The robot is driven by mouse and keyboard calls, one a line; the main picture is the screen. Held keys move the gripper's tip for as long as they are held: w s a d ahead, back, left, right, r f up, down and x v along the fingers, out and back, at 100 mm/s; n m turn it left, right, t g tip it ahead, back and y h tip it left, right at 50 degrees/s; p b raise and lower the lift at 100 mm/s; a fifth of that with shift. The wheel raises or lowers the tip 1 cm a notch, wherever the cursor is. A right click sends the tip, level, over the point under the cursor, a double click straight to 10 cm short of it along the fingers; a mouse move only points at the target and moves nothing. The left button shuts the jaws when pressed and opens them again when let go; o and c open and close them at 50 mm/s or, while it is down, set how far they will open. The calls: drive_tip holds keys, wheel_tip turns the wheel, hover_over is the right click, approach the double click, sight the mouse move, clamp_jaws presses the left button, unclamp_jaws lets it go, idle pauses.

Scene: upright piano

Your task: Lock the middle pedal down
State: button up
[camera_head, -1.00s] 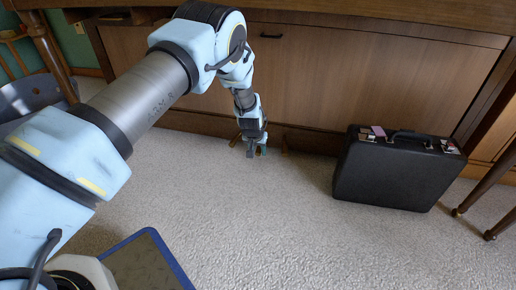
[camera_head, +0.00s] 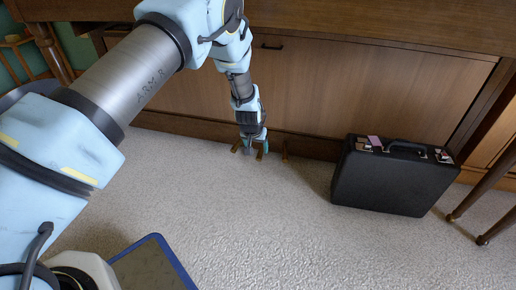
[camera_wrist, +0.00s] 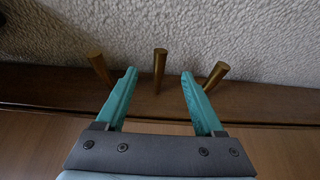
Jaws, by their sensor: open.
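Three thin brass pedals stick out from the base of the piano. The middle pedal (camera_wrist: 160,66) shows in the wrist view between my gripper's (camera_wrist: 159,74) two teal fingers, with a gap on each side. The left-hand pedal (camera_wrist: 99,66) and right-hand pedal (camera_wrist: 216,74) lie just outside the fingers in that view. My gripper is open and holds nothing. In the head view my gripper (camera_head: 252,143) hangs down close to the pedals, and the middle pedal (camera_head: 260,154) shows beside its tip. Its height over the pedal is hard to judge.
The wooden piano front (camera_head: 370,85) and its dark base board (camera_wrist: 60,98) rise right behind the pedals. A black briefcase (camera_head: 390,182) stands on the carpet to the right, near wooden legs (camera_head: 484,200).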

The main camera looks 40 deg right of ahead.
drive_tip(key=v, duration=0.3)
drive_tip(key=shift+f+p, duration=0.1)
drive_tip(key=shift+p, duration=0.3)
idle(0.6)
